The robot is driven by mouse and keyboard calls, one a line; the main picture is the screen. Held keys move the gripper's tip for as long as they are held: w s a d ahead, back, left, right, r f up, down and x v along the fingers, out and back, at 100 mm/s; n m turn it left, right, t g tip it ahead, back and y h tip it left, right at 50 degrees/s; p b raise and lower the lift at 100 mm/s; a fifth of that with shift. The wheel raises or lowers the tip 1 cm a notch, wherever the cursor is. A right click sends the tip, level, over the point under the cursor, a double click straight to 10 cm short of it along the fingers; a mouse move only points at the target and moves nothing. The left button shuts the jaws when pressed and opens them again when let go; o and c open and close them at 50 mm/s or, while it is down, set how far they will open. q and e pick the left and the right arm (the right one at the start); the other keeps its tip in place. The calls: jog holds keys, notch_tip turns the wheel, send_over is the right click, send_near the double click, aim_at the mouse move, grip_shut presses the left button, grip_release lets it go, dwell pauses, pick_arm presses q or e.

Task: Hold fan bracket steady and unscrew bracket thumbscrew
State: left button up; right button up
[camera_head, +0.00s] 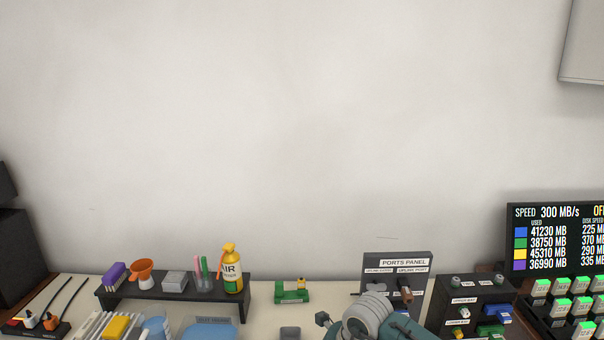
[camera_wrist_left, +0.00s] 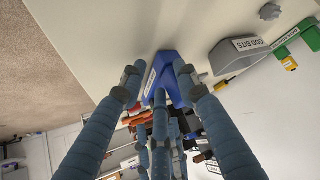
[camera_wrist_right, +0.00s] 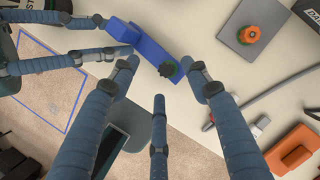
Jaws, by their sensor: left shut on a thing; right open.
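The blue fan bracket (camera_wrist_right: 152,48) lies at the edge of the pale worktop in the right wrist view. A dark round thumbscrew (camera_wrist_right: 167,69) sits on its lower right end. My left gripper (camera_wrist_right: 112,38) comes in from the left and is shut on the bracket's other end. In the left wrist view the blue bracket (camera_wrist_left: 160,76) shows between the fingers of my left gripper (camera_wrist_left: 157,82). My right gripper (camera_wrist_right: 163,82) is open, its fingers spread around the thumbscrew end; contact is unclear. The bracket is not visible in the head view.
A grey plate with an orange knob (camera_wrist_right: 249,34) lies right of the bracket, with an orange block (camera_wrist_right: 290,152) nearer. The left wrist view shows a grey labelled bin (camera_wrist_left: 238,55). The head view shows a ports panel (camera_head: 397,272) and a black shelf (camera_head: 172,298) at the back.

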pick_arm(q)
jog(key=shift+w, duration=0.1)
grip_shut()
jog(key=o, duration=0.7)
grip_release()
jog(key=shift+r, duration=0.1)
jog(key=v, duration=1.2)
